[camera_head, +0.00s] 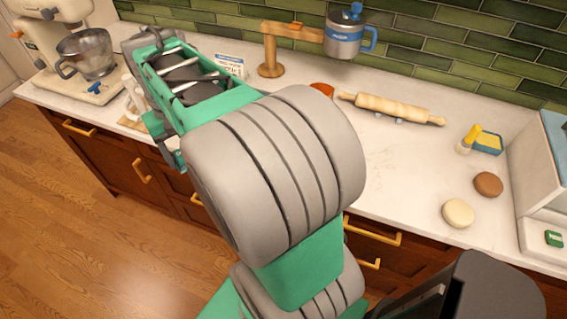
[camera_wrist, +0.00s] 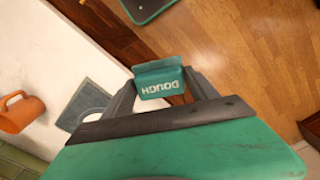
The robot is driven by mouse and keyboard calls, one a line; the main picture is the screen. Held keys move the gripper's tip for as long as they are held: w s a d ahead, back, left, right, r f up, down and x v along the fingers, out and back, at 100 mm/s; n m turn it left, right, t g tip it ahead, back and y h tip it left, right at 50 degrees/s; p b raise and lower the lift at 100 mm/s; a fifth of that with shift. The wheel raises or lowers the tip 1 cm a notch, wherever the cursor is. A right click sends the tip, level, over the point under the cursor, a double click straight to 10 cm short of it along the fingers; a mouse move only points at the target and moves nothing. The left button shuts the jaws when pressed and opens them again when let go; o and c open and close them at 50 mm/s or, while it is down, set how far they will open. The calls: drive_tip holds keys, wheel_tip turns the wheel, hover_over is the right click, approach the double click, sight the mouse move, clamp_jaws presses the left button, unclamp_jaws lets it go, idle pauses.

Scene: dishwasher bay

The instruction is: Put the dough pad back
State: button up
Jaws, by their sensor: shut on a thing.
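The dough pad (camera_wrist: 157,84) is a small teal block with white "DOUGH" lettering, which appears upside down in the wrist view. My gripper (camera_wrist: 159,76) is shut on it, with one dark finger at each side. The pad shows beyond the counter edge, with the wood floor behind it; its height cannot be told. In the head view my arm reaches to the left over the counter (camera_head: 400,160) and hides the gripper's fingertips and the pad.
A grey square with a pale round middle (camera_wrist: 76,102) and an orange mug (camera_wrist: 22,114) are on the counter. A mixer (camera_head: 45,45) stands far left. A mug stand (camera_head: 271,65), rolling pin (camera_head: 390,107), sponge (camera_head: 488,142) and two discs (camera_head: 458,213) are further right. The counter's middle right is clear.

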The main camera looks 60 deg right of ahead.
drive_tip(key=s+d+m+b, duration=0.2)
drive_tip(key=s+d+m, duration=0.2)
drive_tip(key=s+d, duration=0.4)
drive_tip(key=s+d+m+b, duration=0.2)
drive_tip(key=s+d+m, duration=0.2)
drive_tip(key=s, duration=0.6)
drive_tip(key=s+d+m+b, duration=0.3)
drive_tip(key=s, duration=0.7)
drive_tip(key=d+f+p, duration=0.1)
drive_tip(key=d+f, duration=0.2)
drive_tip(key=d, duration=0.1)
drive_tip(key=s+d+f+p, duration=0.1)
drive_tip(key=d+f, duration=0.2)
drive_tip(key=d, duration=0.2)
drive_tip(key=s+d+f+p, duration=0.1)
drive_tip(key=d+f, duration=0.3)
drive_tip(key=d, duration=0.1)
drive_tip(key=shift+s, duration=0.1)
wheel_tip(320, 180, down, 3)
drive_tip(key=shift+r+p, duration=0.2)
drive_tip(key=shift+p, duration=0.2)
drive_tip(key=shift+f, duration=0.35)
drive_tip(key=o, duration=1.3)
